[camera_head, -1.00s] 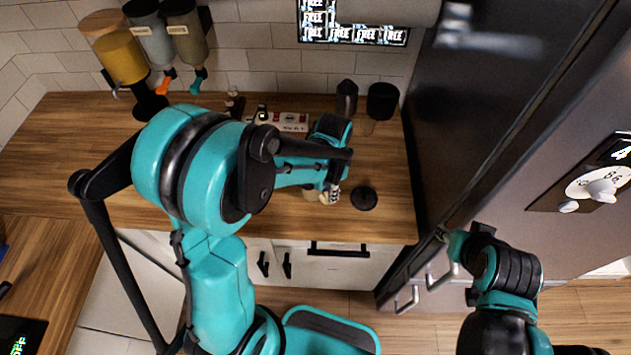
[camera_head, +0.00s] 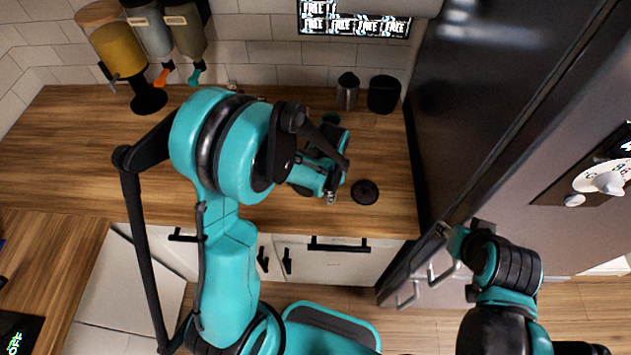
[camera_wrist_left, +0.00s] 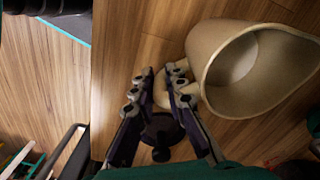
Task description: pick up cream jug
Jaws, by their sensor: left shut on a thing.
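The cream jug (camera_wrist_left: 270,100) shows in the left wrist view at the upper right, with its open mouth toward the camera. Its handle is between the fingers of my left gripper (camera_wrist_left: 162,88), which is shut on it. In the head view the left gripper (camera_head: 331,196) is over the front part of the counter, and my arm hides the jug there. Whether the jug touches the counter is unclear. My right gripper (camera_head: 447,232) is at the right, near the dark cabinet front; its fingers are too small to read.
A black round lidded object (camera_head: 365,192) lies on the wooden counter (camera_head: 80,150), right of the left gripper. A dark shaker (camera_head: 347,92) and a black canister (camera_head: 383,95) stand at the back. Dispensers (camera_head: 118,50) stand back left. The left counter is clear.

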